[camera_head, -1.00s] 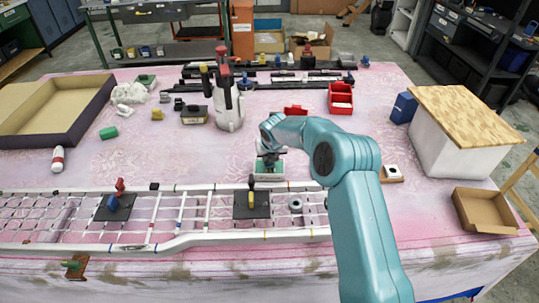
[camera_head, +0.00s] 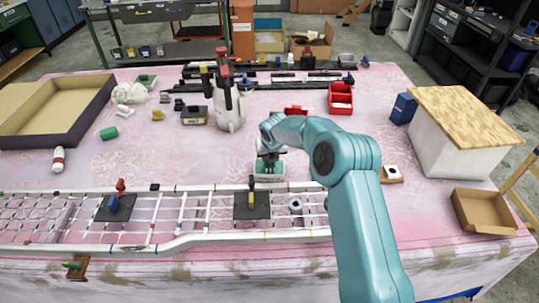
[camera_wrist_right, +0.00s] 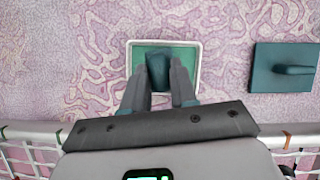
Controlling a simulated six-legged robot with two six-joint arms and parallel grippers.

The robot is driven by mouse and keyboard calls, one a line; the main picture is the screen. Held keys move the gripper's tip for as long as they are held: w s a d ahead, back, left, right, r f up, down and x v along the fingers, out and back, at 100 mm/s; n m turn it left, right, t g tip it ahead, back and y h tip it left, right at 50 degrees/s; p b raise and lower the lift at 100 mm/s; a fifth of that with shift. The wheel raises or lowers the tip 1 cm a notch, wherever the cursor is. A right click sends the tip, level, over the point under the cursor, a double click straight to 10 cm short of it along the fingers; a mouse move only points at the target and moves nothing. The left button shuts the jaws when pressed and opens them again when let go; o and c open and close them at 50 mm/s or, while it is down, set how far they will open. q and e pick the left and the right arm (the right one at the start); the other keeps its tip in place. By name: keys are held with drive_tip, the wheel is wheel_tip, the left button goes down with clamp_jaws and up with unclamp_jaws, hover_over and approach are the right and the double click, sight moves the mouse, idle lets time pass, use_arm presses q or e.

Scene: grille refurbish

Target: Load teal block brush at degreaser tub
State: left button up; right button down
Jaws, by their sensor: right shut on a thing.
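The degreaser tub (camera_head: 269,178) is a small white tray with green inside, on the pink cloth just behind the grille. It also shows in the right wrist view (camera_wrist_right: 198,61). My right gripper (camera_head: 270,161) points down over the tub. In the right wrist view its fingers (camera_wrist_right: 162,78) are shut on the teal block brush (camera_wrist_right: 158,68), which lies within the tub's outline. I cannot tell whether the brush touches the green surface. My left gripper is not in view.
The white grille (camera_head: 180,215) runs along the table's front. In the right wrist view a dark teal plate with a handle (camera_wrist_right: 285,68) lies right of the tub.

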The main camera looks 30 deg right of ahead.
wheel_tip(320, 180, up, 6)
drive_tip(key=p, duration=0.4)
drive_tip(key=shift+r+p, duration=0.25)
drive_tip(key=shift+p, duration=0.05)
drive_tip(key=shift+f, duration=0.1)
idle(0.3)
